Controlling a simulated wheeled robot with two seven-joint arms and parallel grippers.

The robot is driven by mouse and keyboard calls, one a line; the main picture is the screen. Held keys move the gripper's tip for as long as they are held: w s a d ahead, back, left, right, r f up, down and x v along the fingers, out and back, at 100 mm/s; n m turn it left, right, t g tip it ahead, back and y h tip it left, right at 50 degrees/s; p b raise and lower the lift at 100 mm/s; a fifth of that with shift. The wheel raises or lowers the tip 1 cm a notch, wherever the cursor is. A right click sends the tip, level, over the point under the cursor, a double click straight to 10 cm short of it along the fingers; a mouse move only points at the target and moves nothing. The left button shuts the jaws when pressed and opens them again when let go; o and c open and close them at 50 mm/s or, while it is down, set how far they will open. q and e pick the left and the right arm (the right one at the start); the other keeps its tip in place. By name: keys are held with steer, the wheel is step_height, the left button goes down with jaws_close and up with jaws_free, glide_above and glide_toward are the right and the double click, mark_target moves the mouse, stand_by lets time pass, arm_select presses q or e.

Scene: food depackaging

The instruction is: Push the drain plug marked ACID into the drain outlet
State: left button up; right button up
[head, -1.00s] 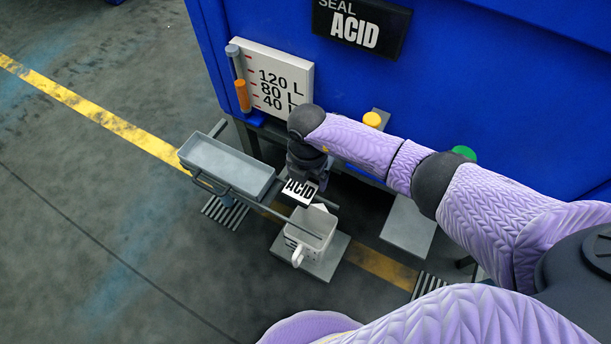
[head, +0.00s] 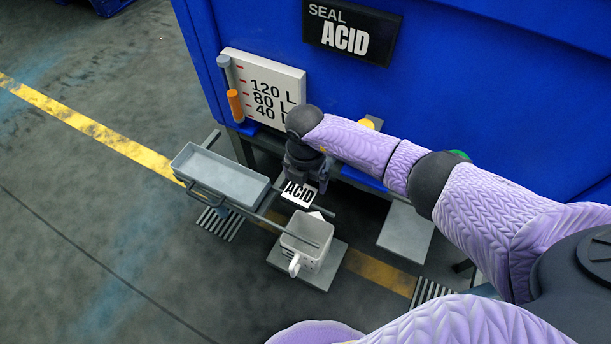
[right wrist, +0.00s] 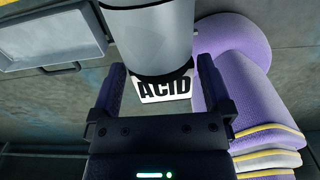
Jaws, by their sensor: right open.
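The white label with black ACID lettering (head: 299,194) is below my right gripper (head: 303,176) in the head view, in front of the blue tank (head: 440,90). In the right wrist view the ACID label (right wrist: 165,87) shows between my open fingers (right wrist: 161,68), at the lower end of a large grey cylinder (right wrist: 150,35). I cannot tell whether this cylinder is the plug or the outlet. My right fingers stand on either side, with no clear grip. The outlet opening is hidden. My left gripper is out of view. A sign reading SEAL ACID (head: 352,33) is on the tank.
A grey tray (head: 220,178) on a frame is left of the gripper. A white handled container (head: 307,240) stands on a grey plate below the label. A level gauge (head: 263,90) is on the tank. A yellow knob (head: 370,122) sits by my forearm. The left floor is clear.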

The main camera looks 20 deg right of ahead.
arm_select(q)
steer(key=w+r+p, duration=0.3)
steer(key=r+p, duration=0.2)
steer(key=p, duration=0.1)
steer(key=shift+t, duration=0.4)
arm_select(e)
step_height(320, 180, up, 10)
steer(key=shift+f, duration=0.25)
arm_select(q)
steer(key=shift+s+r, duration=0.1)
